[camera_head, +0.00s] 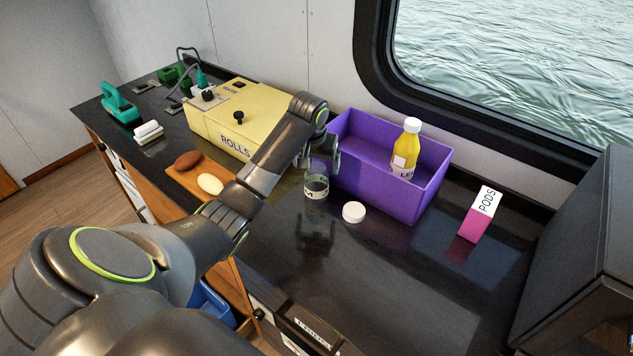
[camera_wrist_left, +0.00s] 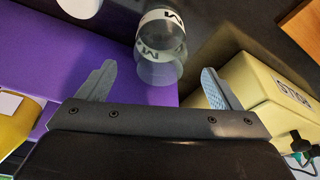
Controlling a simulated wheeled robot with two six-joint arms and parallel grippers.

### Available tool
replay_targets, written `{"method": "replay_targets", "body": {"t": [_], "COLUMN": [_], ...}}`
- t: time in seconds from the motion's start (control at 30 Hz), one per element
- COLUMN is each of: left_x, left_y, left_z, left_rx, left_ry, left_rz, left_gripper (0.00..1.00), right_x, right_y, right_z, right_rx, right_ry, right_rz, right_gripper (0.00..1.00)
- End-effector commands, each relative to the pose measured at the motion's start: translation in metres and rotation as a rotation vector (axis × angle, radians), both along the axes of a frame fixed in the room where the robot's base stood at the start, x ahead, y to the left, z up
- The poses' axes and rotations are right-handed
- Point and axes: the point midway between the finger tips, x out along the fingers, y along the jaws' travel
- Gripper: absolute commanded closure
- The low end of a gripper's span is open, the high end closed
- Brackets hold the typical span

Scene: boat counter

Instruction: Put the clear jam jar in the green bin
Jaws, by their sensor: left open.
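The clear jam jar (camera_head: 316,190) stands on the dark counter, with a pale label band, beside the purple box. It also shows in the left wrist view (camera_wrist_left: 160,38), beyond the fingertips and roughly midway between them. My left gripper (camera_head: 321,158) is open and just above the jar; in the left wrist view (camera_wrist_left: 157,80) nothing is between its fingers. I cannot tell whether it touches the jar. I see no green bin for certain. My right gripper is not in view.
The purple box (camera_head: 430,185) holds a yellow bottle (camera_head: 406,150). A white lid (camera_head: 353,212) lies beside the jar. The yellow ROLLS box (camera_head: 212,125), a board (camera_head: 183,180) and a pink PODS carton (camera_head: 480,213) are nearby. A blue bin (camera_head: 212,305) sits below the counter. The front counter is clear.

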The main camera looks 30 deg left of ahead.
Motion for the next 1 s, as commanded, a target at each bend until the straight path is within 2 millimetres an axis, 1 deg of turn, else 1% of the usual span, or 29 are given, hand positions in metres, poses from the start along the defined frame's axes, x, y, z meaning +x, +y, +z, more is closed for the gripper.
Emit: {"method": "replay_targets", "body": {"t": [0.2, 0.3, 0.4, 0.5, 0.7, 1.0], "left_x": [0.007, 0.01, 0.012, 0.013, 0.013, 0.013], "left_y": [0.002, 0.003, 0.004, 0.004, 0.004, 0.004], "left_z": [-0.023, -0.036, -0.044, -0.047, -0.048, -0.047], "left_rx": [-0.002, -0.002, -0.002, 0.0, 0.0, 0.0], "left_ry": [0.005, 0.003, 0.002, 0.001, 0.0, 0.001], "left_rz": [0.001, 0.001, 0.001, 0.0, 0.0, 0.0], "left_gripper": [0.14, 0.14, 0.14, 0.14, 0.14, 0.53], "right_x": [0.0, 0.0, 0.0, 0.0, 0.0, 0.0], "right_y": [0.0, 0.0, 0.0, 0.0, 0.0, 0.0], "right_z": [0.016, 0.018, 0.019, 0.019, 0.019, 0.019], "right_rx": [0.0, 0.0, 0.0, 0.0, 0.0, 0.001], "right_ry": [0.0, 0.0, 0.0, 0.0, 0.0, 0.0], "right_rz": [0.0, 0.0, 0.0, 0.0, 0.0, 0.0], "right_gripper": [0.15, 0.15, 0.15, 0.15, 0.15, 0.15]}}
